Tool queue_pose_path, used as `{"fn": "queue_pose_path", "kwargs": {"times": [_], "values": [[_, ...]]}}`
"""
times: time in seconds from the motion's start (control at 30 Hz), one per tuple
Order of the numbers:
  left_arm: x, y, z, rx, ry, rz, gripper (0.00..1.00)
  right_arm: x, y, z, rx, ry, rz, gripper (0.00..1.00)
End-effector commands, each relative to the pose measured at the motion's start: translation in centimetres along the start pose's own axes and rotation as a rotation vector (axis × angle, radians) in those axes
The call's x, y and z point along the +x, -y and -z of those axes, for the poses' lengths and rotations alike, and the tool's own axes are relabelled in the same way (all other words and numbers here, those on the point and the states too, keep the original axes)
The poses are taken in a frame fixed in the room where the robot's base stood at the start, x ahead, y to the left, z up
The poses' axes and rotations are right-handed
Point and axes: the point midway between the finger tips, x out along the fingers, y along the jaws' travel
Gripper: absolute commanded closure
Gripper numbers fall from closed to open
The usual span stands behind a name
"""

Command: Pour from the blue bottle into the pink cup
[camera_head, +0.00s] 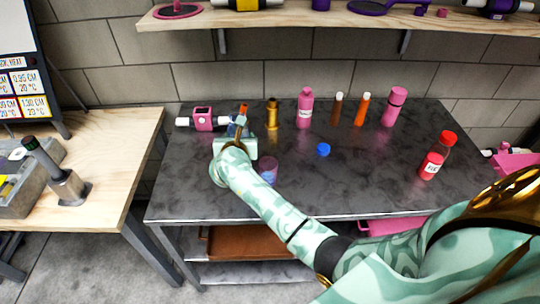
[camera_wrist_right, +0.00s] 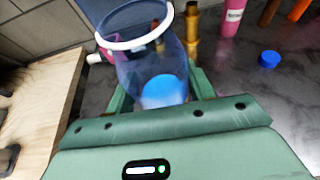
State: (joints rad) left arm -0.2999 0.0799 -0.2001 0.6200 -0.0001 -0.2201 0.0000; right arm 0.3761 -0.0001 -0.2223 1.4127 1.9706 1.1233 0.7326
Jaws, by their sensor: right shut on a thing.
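The blue bottle (camera_wrist_right: 150,65) is see-through, with a white ring at its open mouth and bright blue contents low inside. My right gripper (camera_wrist_right: 163,100) is shut around it, with a green finger on either side. In the head view my right gripper (camera_head: 236,143) is over the table's left part, and only a small bluish part of the bottle (camera_head: 232,129) shows above it. The pink cup (camera_head: 267,170), see-through pink-purple with a bluish patch, stands on the table just right of my right gripper and wrist. The cup does not show clearly in the wrist view. My left gripper is out of view.
A blue cap (camera_head: 323,150) lies on the dark table (camera_head: 345,195). Behind stand a pink holder (camera_head: 203,119), a gold bottle (camera_head: 272,114), pink bottles (camera_head: 305,108) and slim brown and orange bottles (camera_head: 361,110). Red-capped bottles (camera_head: 431,165) stand right. The middle is clear.

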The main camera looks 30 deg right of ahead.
Motion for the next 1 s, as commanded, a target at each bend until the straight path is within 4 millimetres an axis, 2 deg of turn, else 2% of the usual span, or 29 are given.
{"fn": "queue_pose_path", "kwargs": {"times": [0.03, 0.1, 0.17, 0.3, 0.5, 0.7, 0.83, 1.0], "values": [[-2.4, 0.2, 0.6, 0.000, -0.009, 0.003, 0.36, -0.7, 0.3, -1.6, -0.029, 0.008, -0.043, 0.78], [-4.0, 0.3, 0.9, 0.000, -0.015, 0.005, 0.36, -1.0, 0.4, -1.4, -0.063, 0.005, -0.123, 0.78], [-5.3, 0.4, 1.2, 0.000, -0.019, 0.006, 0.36, -1.3, 0.5, -0.5, -0.099, 0.003, -0.200, 0.78], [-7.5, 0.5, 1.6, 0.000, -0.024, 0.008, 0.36, -1.8, 1.3, 2.9, -0.175, -0.003, -0.378, 0.78], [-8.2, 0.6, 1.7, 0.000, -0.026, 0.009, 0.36, -2.5, 2.0, 7.7, -0.233, -0.004, -0.528, 0.78], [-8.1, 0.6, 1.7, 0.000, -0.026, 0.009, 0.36, -3.2, 1.4, 10.8, -0.254, -0.003, -0.595, 0.78], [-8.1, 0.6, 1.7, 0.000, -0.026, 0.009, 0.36, -3.7, 0.7, 11.6, -0.254, -0.002, -0.606, 0.78], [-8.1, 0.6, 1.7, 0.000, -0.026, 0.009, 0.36, -3.8, 0.6, 11.6, -0.248, -0.001, -0.595, 0.78]]}}
